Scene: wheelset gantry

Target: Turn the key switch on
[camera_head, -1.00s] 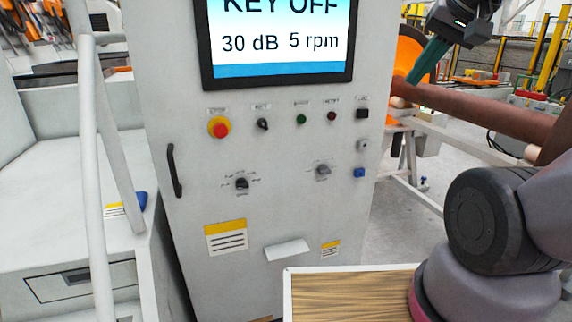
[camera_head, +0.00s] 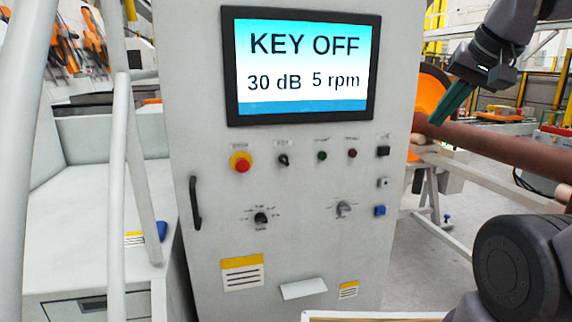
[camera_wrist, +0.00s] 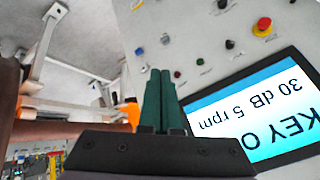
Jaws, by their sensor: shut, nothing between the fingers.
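The key switch (camera_head: 283,160) is a small black knob on the grey cabinet's front, below the screen and right of the red emergency stop. In the wrist view the small black knob (camera_wrist: 230,44) beside the red button looks like the same switch. The screen (camera_head: 303,66) reads KEY OFF, 30 dB, 5 rpm. My gripper (camera_head: 447,118) has green fingers, shut and empty. It is up at the right of the cabinet, apart from the switch. In the wrist view my gripper (camera_wrist: 160,72) points toward the panel, which appears turned over.
The panel also bears a red emergency stop (camera_head: 240,163), green button (camera_head: 322,156), red button (camera_head: 352,153) and two rotary knobs (camera_head: 261,218). A black handle (camera_head: 195,203) is at left. A brown shaft (camera_head: 490,143) lies right of the cabinet. White railings (camera_head: 118,200) stand at left.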

